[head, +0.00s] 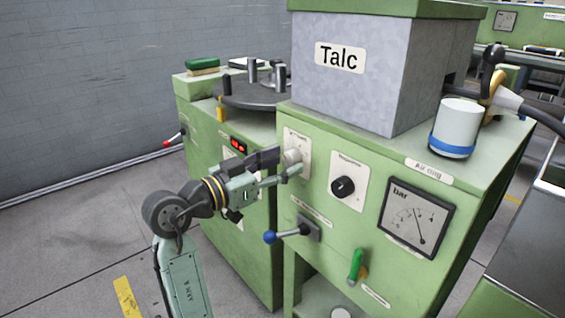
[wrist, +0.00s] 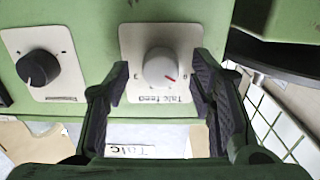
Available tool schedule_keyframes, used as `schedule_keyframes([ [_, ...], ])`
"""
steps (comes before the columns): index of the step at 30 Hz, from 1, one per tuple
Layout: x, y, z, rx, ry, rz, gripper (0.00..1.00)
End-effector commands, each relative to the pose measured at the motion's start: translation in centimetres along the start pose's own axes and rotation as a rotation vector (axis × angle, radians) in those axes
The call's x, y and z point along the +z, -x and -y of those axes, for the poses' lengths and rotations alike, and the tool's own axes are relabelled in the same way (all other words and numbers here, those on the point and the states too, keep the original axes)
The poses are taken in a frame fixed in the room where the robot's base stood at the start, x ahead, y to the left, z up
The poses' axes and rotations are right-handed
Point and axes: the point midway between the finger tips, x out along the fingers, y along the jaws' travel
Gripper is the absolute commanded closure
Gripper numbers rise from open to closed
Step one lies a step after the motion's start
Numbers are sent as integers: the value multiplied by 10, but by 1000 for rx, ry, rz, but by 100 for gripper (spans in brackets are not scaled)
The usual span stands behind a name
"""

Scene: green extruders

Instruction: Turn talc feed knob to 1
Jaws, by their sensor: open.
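The talc feed knob (wrist: 160,65) is a round pale knob with a red pointer mark, on a white plate labelled "Talc feed" that appears upside down in the wrist view. The red mark points to the lower right in that view. The knob (head: 292,157) also shows in the head view on the green machine's front, partly hidden by my fingers. My gripper (head: 284,163) is open in front of the plate. In the wrist view my gripper (wrist: 161,72) has one finger on each side of the knob, with gaps visible; contact is not seen.
A black knob (head: 343,187) on its own plate sits to the right. Below are a blue-tipped lever (head: 270,237) and a green handle (head: 355,264). A pressure gauge (head: 416,217) is at the right. The grey Talc box (head: 350,85) stands on top.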

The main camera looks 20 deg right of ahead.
Motion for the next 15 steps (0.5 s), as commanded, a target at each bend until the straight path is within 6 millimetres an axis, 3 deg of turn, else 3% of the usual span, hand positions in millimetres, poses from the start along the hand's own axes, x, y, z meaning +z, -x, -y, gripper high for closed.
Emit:
schedule_keyframes([
  [11,0,-9,0,-1,0,0,50],
  [15,0,-9,0,-1,0,0,57],
])
